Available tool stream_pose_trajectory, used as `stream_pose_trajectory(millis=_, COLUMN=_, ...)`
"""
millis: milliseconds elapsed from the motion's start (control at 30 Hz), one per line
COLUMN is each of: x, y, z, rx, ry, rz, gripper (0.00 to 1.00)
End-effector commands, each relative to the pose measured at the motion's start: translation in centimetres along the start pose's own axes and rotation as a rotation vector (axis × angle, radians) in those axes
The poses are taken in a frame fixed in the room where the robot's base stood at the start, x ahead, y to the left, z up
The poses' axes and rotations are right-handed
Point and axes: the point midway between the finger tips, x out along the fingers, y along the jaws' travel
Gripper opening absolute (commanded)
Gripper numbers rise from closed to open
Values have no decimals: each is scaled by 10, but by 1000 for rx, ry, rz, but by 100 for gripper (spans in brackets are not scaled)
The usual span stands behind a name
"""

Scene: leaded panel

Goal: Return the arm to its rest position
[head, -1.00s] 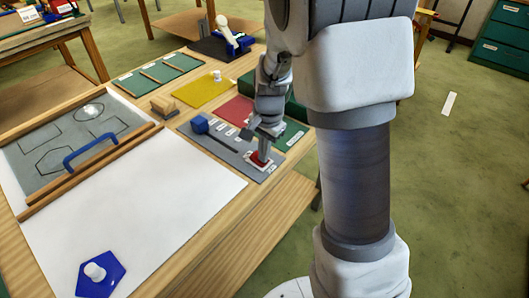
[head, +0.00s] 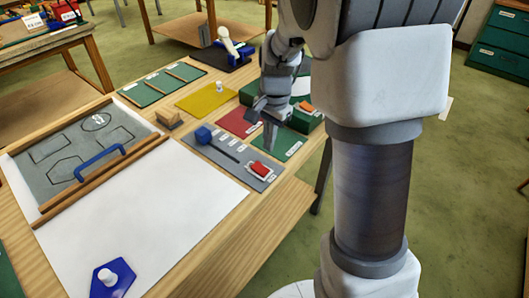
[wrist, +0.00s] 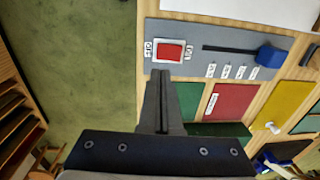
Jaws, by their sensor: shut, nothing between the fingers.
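My gripper (head: 271,138) is shut and empty. In the head view it hangs above the table, over the green sheet and behind the grey switch panel (head: 232,158). The panel carries a red rocker switch (head: 259,169) in a white frame and a blue slider knob (head: 203,134) at the far end of its slot. In the wrist view, the shut fingers (wrist: 160,78) point at the red switch (wrist: 169,51), their tips just below it in the picture. The gripper looks apart from the panel.
A green box (head: 315,117) with an orange switch stands behind the gripper. Red, yellow and green sheets lie around the panel. A white sheet (head: 140,215) with a blue pentagon (head: 113,280) covers the near table. Open floor (head: 470,200) lies to the right.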

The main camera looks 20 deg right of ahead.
Motion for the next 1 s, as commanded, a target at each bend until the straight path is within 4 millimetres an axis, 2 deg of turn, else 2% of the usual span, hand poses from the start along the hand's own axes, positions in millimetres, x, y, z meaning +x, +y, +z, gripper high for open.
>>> stream_pose_trajectory(millis=33, x=-12, y=0, z=0, rx=-1, ry=3, rz=-4, gripper=0)
stream_pose_trajectory(millis=200, x=-36, y=2, z=0, rx=0, ry=2, rz=-2, gripper=0)
stream_pose_trajectory(millis=567, x=-53, y=7, z=3, rx=-25, ry=5, rz=-13, gripper=0)
stream_pose_trajectory(millis=767, x=-90, y=28, z=28, rx=-183, ry=41, rz=-81, gripper=0)
stream_pose_trajectory(millis=1000, x=-130, y=66, z=68, rx=-450, ry=136, rz=-154, gripper=0)
